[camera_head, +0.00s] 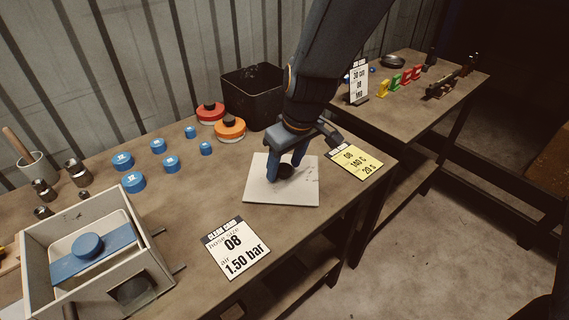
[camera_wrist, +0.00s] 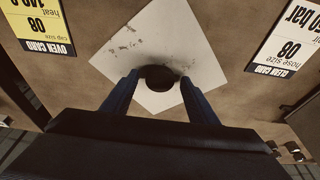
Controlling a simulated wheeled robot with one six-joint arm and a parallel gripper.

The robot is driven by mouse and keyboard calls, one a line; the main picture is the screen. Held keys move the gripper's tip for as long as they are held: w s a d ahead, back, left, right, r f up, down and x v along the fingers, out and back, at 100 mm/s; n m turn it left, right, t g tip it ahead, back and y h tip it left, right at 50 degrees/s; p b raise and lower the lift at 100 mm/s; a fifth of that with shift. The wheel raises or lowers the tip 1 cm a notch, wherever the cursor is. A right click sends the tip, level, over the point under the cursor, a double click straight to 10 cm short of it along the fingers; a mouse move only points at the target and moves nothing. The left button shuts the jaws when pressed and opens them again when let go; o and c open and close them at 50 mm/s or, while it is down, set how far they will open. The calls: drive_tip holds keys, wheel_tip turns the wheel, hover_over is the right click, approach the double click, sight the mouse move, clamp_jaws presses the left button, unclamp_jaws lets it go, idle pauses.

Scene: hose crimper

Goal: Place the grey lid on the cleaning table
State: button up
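The grey lid (camera_head: 258,191) is a flat, pale square plate with a dark round knob (camera_head: 285,172) in its middle. It appears to lie flat on the wooden table; I see no clear gap under it. It also shows in the wrist view (camera_wrist: 180,35), with dark scuffs beside the knob (camera_wrist: 160,79). My gripper (camera_head: 284,168) points down over the lid, its blue fingers on either side of the knob. In the wrist view the fingertips (camera_wrist: 160,77) are very close to the knob's sides; whether they touch it is unclear.
A second table (camera_head: 425,107) stands behind right.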

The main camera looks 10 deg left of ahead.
sight(293, 185)
drive_tip(key=shift+r, duration=0.5)
drive_tip(key=b+v, duration=0.2)
drive_tip(key=v, duration=0.9)
drive_tip(key=shift+d, duration=0.15)
drive_tip(key=s+d+f+m, duration=0.2)
drive_tip(key=d+f+m, duration=0.1)
drive_tip(key=d, duration=0.5)
drive_tip(key=s+d+f+m+h, duration=0.1)
drive_tip(key=s+d+f+m, duration=0.2)
drive_tip(key=d, duration=0.6)
drive_tip(key=s+d+f+m+g+h, duration=0.1)
drive_tip(key=d+f+m, duration=0.3)
drive_tip(key=d, duration=0.4)
drive_tip(key=shift+s+d+f, duration=0.35)
drive_tip(key=shift+s+f, duration=0.2)
drive_tip(key=shift+s, duration=0.15)
